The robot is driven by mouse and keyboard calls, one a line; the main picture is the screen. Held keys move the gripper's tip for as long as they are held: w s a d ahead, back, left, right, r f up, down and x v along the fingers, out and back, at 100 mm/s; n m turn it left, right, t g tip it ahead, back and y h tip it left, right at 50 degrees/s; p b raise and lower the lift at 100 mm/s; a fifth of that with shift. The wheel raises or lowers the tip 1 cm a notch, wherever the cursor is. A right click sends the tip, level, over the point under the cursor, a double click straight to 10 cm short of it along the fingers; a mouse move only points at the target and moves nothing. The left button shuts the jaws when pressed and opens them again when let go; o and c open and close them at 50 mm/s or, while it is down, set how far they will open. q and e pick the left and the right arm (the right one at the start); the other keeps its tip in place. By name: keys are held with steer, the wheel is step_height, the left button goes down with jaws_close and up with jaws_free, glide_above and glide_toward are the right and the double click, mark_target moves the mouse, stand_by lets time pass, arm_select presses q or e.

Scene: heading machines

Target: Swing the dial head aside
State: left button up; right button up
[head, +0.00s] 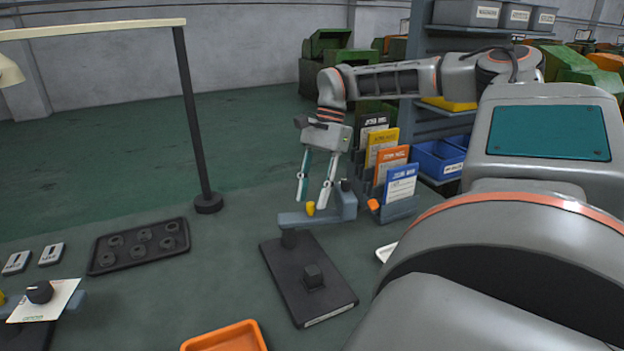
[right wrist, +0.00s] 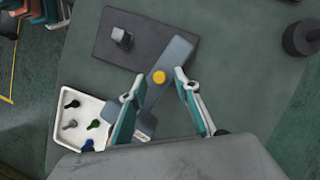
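The dial head (head: 290,218) is a blue-grey swing arm with a yellow knob (head: 310,208) and a taller grey block at its right end. It sits on a post at the far edge of a dark base plate (head: 285,272), which carries a small black block. In the right wrist view the arm (right wrist: 176,56) lies diagonally over the plate's corner. My right gripper (head: 312,202) points down at the arm, its fingers apart. In the right wrist view the yellow knob (right wrist: 158,77) appears between the fingertips with gaps both sides; contact is not visible. My left gripper is not in view.
A dark tray (head: 98,262) of round parts is at left, near a lamp post (head: 192,110). A card rack (head: 400,207) stands right of the gripper. An orange tray (head: 226,338) is in front. A white tray (right wrist: 58,125) holds several small knobbed pieces.

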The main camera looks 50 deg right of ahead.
steer(key=v, duration=1.1)
stand_by(0.3)
